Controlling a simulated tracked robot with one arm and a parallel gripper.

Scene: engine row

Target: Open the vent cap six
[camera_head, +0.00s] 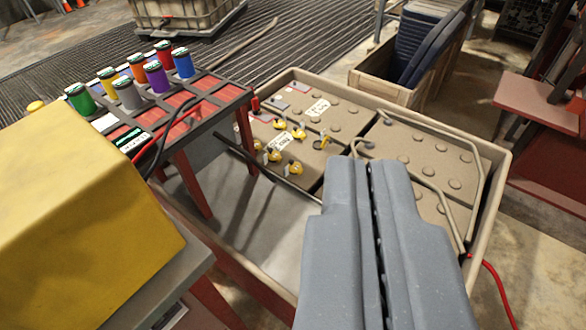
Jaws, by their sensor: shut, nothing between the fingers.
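Several small yellow vent caps (295,167) stand on the near left part of a tan battery bank (348,97) in a large tan tray (404,98). Others of these caps (298,132) sit close by, beside white labels (318,107). I cannot read a number six, so I cannot tell which cap it is.
A red rack (206,88) with several coloured cans (157,76) stands left of the tray. A yellow box (85,215) fills the lower left. A wooden crate (388,88) with blue pads is behind. A red cable (497,285) hangs at right. The tray's near left floor is bare.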

